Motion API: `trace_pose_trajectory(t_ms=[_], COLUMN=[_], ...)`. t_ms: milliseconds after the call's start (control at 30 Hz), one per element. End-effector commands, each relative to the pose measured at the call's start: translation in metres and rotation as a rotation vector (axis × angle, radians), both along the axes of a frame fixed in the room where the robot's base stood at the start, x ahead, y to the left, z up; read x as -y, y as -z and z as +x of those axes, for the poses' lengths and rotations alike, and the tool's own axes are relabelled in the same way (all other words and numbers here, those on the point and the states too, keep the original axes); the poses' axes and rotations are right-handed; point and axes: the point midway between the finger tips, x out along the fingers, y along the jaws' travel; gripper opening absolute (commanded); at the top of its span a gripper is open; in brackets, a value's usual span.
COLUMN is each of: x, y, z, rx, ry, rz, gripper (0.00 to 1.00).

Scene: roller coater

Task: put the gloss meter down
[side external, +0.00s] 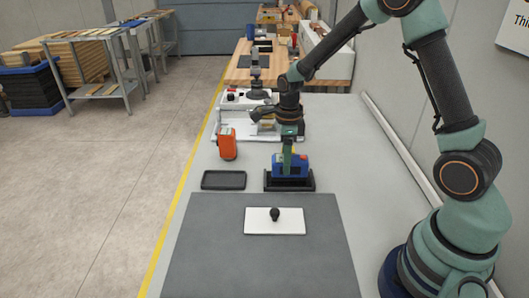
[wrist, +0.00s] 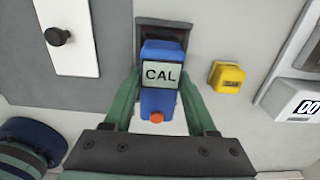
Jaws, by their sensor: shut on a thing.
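The gloss meter is a blue block (wrist: 160,101) with a light "CAL" screen and a red button. My gripper (wrist: 161,82) is shut on it, with one green finger on each side. In the side external view the blue gloss meter (side external: 293,167) is upright at the black tray (side external: 289,186) on the right, and my gripper (side external: 288,156) holds it from above. The tray's dark end (wrist: 163,23) shows past the meter in the wrist view. I cannot tell whether the meter's underside touches the tray.
An empty black tray (side external: 223,180) lies to the left, with an orange device (side external: 227,145) behind it. A white plate with a black knob (side external: 255,221) lies on the dark grey mat (side external: 215,260) in front. A yellow block (wrist: 228,77) and a display unit (wrist: 290,101) are beside the meter.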

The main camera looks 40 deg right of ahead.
Motion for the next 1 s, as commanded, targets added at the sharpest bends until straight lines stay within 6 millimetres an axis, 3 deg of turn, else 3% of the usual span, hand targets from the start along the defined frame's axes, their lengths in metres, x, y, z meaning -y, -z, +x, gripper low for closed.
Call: trace_pose_trajectory(t_ms=[467,500,533,867,1000], x=[0.000,0.000,0.000,0.000,0.000], y=[0.009,0.009,0.009,0.008,-0.002], z=[0.000,0.000,0.000,0.000,0.001], rx=[0.001,0.001,0.001,0.001,0.004], ry=[0.000,0.000,0.000,0.000,0.000], rz=[0.000,0.000,0.000,0.000,0.000], gripper=[0.00,0.72,0.84,0.87,0.87])
